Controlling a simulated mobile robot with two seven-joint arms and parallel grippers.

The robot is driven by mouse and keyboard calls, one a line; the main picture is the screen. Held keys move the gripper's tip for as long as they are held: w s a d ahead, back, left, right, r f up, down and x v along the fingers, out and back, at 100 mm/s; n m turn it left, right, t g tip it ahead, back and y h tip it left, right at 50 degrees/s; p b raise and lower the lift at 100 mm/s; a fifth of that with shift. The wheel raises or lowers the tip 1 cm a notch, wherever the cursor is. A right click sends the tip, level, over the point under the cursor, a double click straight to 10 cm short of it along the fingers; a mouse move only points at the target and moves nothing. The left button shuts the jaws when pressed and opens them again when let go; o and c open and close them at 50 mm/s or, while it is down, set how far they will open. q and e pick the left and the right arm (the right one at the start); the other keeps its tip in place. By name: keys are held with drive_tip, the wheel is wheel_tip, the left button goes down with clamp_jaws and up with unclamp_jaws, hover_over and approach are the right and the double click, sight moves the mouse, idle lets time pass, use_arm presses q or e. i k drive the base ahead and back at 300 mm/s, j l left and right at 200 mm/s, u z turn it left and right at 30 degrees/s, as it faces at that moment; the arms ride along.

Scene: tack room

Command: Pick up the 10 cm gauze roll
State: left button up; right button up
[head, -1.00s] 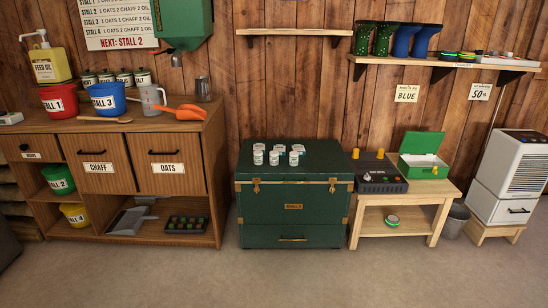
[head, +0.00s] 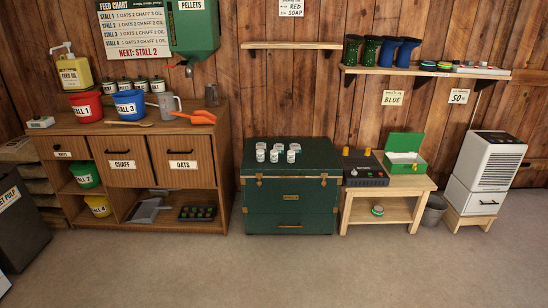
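Several small white cylinders with printed labels (head: 276,152) stand in a cluster on top of the green trunk (head: 290,190), toward its front left. They may be the gauze rolls. Their labels are too small to read, so I cannot tell which is 10 cm. Neither of my grippers shows in the head view.
A wooden cabinet (head: 222,160) with buckets and a scoop stands left. A low wooden bench (head: 388,192) with a control box (head: 366,170) and an open green box (head: 403,160) stands right of the trunk. A grey bucket (head: 433,210) is beside it. The front floor is clear.

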sight(274, 153)
drive_tip(key=i+l, duration=0.25)
drive_tip(key=i, duration=0.35)
drive_tip(key=i+l+u, duration=0.15)
drive_tip(key=i, duration=0.45)
drive_tip(key=i+l, duration=0.45)
drive_tip(key=i+l+u, duration=0.15)
drive_tip(key=i+l, duration=0.2)
drive_tip(key=i, duration=0.35)
drive_tip(key=i+l, duration=0.1)
drive_tip(key=i, duration=0.4)
drive_tip(key=i+l, duration=0.15)
drive_tip(key=i, duration=0.35)
drive_tip(key=i+l, duration=0.1)
drive_tip(key=i, duration=0.4)
drive_tip(key=u, duration=0.05)
